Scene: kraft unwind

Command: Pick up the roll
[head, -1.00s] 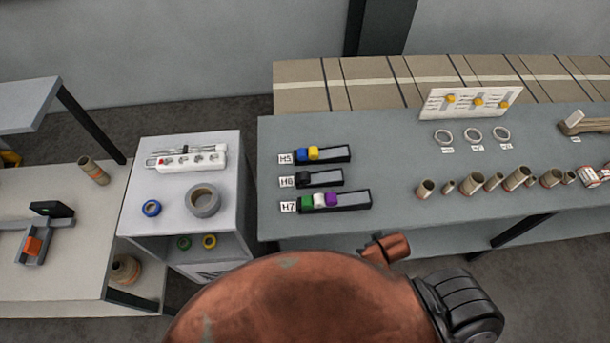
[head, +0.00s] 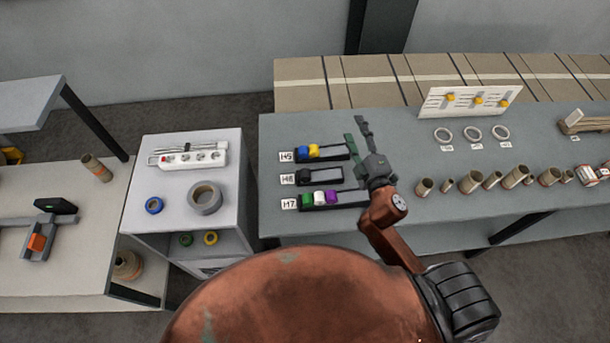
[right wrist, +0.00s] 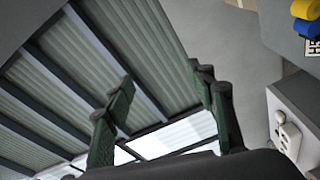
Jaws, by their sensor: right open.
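Several rolls are in the head view. A green roll (head: 185,239) and a yellow roll (head: 211,238) lie on the shelf below. Brown cardboard cores, such as one at the row's left end (head: 424,187), stand on the long table. My right gripper (head: 355,127) is open and empty, raised in front of the long table near the black trays. Its spread green fingers (right wrist: 162,75) show in the right wrist view. My left gripper is out of view.
The long grey table (head: 400,225) holds black trays with coloured pieces, white rings (head: 472,134) and an upright board (head: 470,103). A white power strip (head: 190,158) is at the cabinet's back. A low table (head: 80,270) stands at left.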

